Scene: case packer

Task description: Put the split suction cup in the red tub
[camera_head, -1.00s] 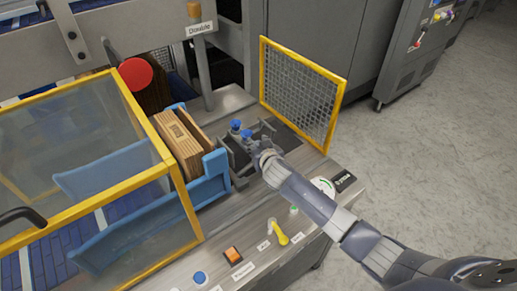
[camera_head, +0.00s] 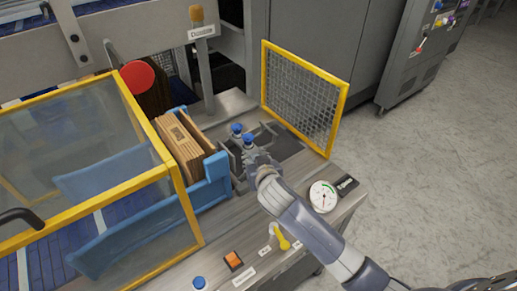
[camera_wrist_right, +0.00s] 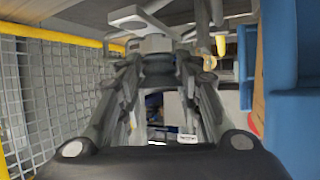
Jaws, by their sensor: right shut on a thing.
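My right gripper (camera_head: 256,160) is over the near side of a grey frame with blue-topped fittings, beside a blue carton magazine. In the right wrist view its fingers (camera_wrist_right: 158,80) close from both sides on a dark, ribbed, round suction cup (camera_wrist_right: 158,68) below a pale grey fitting. Any split in this cup is too small to make out. In the head view the gripper hides the cup. Two blue-topped fittings show just beyond the gripper, one at the back (camera_head: 236,128) and one nearer (camera_head: 248,139). I see no red tub. My left gripper is not in view.
The blue magazine (camera_head: 212,187) holds brown flat cartons (camera_head: 181,145) left of the gripper. A yellow-framed mesh guard (camera_head: 304,95) stands behind right. A gauge (camera_head: 323,196), yellow lever (camera_head: 282,240) and orange switch (camera_head: 233,260) sit on the front bench. A red disc (camera_head: 137,76) is at upper left.

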